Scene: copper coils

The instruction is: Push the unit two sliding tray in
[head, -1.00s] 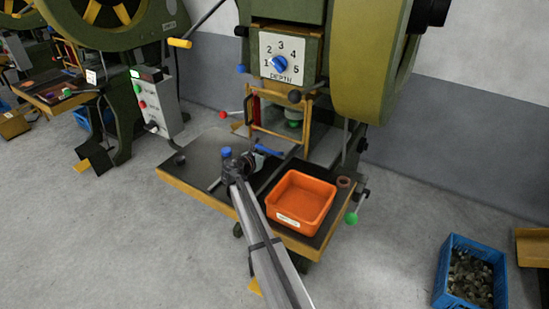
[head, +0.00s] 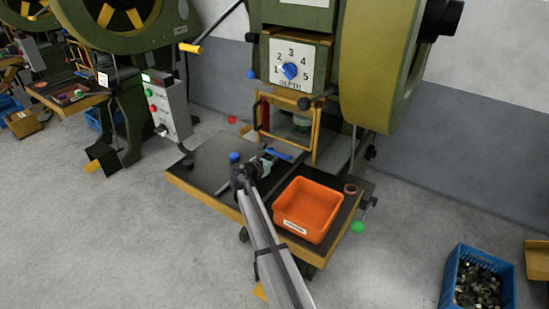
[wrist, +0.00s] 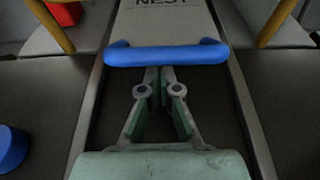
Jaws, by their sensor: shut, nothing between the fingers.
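The sliding tray is a pale plate with dark lettering, "NEST" partly cut off, at the top of the wrist view (wrist: 165,22). Its blue bar handle (wrist: 165,55) crosses its near end. The handle also shows in the head view (head: 279,154), in front of the press opening. My gripper (wrist: 160,78) is shut and empty, its fingertips at the near side of the handle's middle. They look in contact or very close; I cannot tell which. In the head view my gripper (head: 266,162) is low over the press bed, and the arm hides part of the bed.
An orange bin (head: 308,210) stands on the bed right of my arm. A yellow guard frame (head: 316,135) surrounds the opening; its posts flank the tray in the wrist view. A blue knob (head: 235,157) is to the left. A blue crate (head: 455,268) is on the floor.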

